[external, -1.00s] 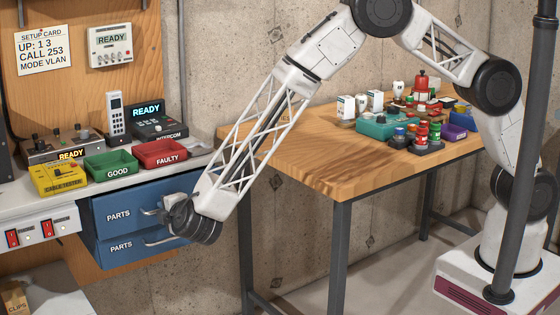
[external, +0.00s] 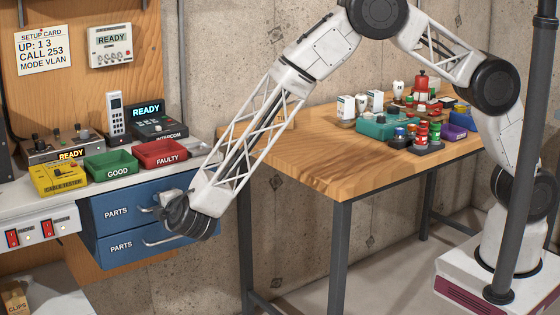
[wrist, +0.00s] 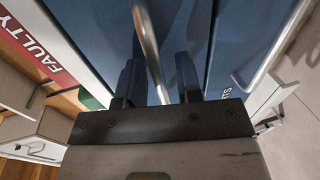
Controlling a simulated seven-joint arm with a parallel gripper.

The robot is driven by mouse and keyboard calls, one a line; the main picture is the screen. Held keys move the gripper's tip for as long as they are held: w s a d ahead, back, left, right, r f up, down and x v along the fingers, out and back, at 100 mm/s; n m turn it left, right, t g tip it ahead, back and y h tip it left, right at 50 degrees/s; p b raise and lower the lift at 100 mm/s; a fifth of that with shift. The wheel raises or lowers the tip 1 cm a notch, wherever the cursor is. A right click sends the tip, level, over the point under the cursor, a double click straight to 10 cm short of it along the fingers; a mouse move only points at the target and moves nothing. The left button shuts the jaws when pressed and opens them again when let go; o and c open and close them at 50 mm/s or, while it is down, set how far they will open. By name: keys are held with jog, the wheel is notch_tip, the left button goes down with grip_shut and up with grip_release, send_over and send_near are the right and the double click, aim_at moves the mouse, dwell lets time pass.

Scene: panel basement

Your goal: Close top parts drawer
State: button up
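The top parts drawer (external: 116,212) is blue with a white PARTS label, under the left counter. In the external view its front looks close to level with the lower drawer; I cannot tell whether a small gap is left. My gripper (wrist: 159,78) is at the right side of the top drawer's front. In the wrist view its two dark fingers stand apart, one on each side of the metal bar handle (wrist: 146,35), with space around the bar. In the external view my wrist hides most of that handle and the fingertips.
The lower parts drawer (external: 121,246) with its own bar handle (wrist: 275,45) is just below. The counter above holds a red FAULTY bin (external: 165,154), a green GOOD bin (external: 112,165) and a yellow tester (external: 58,180). A wooden table (external: 330,165) with several items stands to the right.

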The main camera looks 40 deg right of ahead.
dwell(0.4)
jog(key=v, duration=0.8)
jog(key=shift+w, duration=0.1)
dwell(0.6)
